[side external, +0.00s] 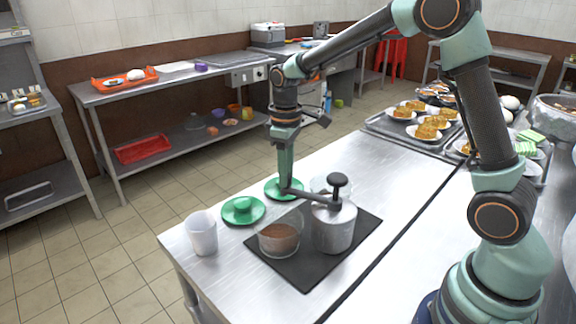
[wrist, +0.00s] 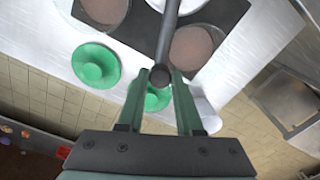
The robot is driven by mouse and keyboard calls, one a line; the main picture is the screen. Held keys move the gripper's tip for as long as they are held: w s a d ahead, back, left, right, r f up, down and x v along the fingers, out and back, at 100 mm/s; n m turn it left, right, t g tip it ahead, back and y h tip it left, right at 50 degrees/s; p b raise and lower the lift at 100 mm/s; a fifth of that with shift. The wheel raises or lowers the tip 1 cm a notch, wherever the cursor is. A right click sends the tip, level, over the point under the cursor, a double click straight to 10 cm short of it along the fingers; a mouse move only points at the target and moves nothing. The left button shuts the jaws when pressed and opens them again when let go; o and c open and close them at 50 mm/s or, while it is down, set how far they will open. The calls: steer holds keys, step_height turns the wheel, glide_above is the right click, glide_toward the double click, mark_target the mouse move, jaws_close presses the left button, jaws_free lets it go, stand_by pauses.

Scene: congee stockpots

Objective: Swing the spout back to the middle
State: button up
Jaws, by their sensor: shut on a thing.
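The silver pot (side external: 333,228) with a black knob on top stands on a dark mat (side external: 310,279). Its dark spout (side external: 314,196) reaches left from the pot. My gripper (side external: 285,188) is shut on the spout's outer end. In the wrist view the spout (wrist: 167,35) runs up from between my fingertips (wrist: 161,78), between two bowls. A clear bowl with brown contents (side external: 279,240) stands on the near side of the spout. The far clear bowl (side external: 322,183) is partly hidden behind the pot and spout.
Two green saucers, near (side external: 230,217) and far (side external: 292,183), lie left of the mat. A white cup (side external: 202,236) stands near the table's left edge. Plates of food on a tray (side external: 377,119) fill the far right. The bench between mat and tray is clear.

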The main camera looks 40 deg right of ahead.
steer(key=shift+d, duration=0.15)
steer(key=shift+w+d, duration=0.25)
steer(key=shift+d, duration=0.75)
steer(key=shift+w+d, duration=0.1)
steer(key=shift+d, duration=0.75)
steer(key=o, duration=0.7)
steer(key=shift+c, duration=0.2)
